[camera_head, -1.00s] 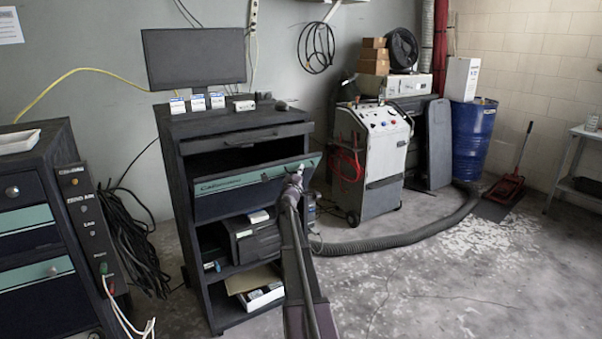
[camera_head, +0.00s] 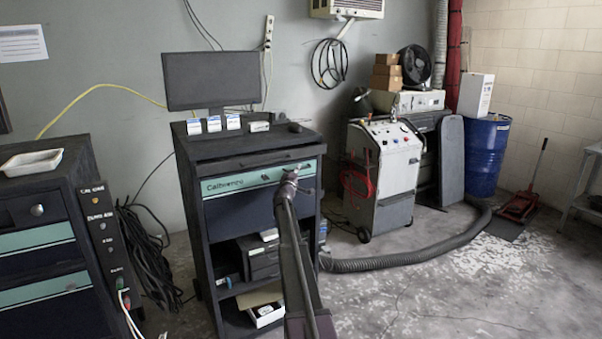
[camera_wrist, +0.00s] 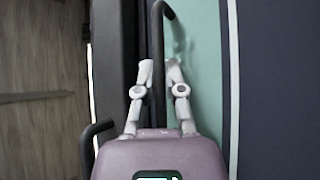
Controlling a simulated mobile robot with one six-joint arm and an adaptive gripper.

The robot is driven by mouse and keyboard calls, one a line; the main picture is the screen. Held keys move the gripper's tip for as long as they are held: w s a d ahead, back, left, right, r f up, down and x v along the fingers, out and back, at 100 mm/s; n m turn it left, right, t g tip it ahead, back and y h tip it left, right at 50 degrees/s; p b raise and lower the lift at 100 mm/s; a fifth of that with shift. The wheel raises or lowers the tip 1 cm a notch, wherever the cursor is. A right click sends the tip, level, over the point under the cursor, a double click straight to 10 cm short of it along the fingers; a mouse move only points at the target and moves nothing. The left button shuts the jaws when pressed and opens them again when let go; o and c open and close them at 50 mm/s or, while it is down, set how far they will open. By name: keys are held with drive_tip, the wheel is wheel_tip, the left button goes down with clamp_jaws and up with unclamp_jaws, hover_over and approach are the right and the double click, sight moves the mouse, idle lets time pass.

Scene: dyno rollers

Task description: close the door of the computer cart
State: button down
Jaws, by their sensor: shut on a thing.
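The computer cart (camera_head: 188,215) is a dark cabinet with a monitor on top. Its door (camera_head: 240,208), dark blue with a teal upper band, now stands upright and about flush with the cart front, covering the upper compartment. A small remaining gap cannot be ruled out from here. My gripper (camera_head: 290,178) is at the upper right part of the door. In the wrist view my gripper (camera_wrist: 159,75) has its two pale fingers on either side of a dark bar handle (camera_wrist: 158,50), shut on it. The teal band (camera_wrist: 206,60) lies just to the right of the handle.
The open lower shelves hold a printer-like box (camera_head: 262,258) and papers. Small white boxes (camera_head: 213,123) stand on the cart top. A grey machine (camera_head: 385,175) and a thick hose (camera_head: 400,257) are to the right. A drawer cabinet (camera_head: 45,225) is at left.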

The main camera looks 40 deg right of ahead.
drive_tip(key=shift+w, duration=0.2)
drive_tip(key=c, duration=0.7)
unclamp_jaws()
drive_tip(key=shift+a, duration=0.1)
drive_tip(key=shift+s+a+r+p, duration=0.35)
drive_tip(key=shift+s+a, duration=1)
drive_tip(key=shift+a, duration=0.85)
drive_tip(key=shift+s+a+r+p, duration=0.4)
drive_tip(key=shift+s+a, duration=1)
drive_tip(key=shift+a, duration=0.85)
drive_tip(key=shift+s+a+r+p, duration=0.35)
drive_tip(key=shift+s+a, duration=1)
drive_tip(key=shift+a, duration=0.85)
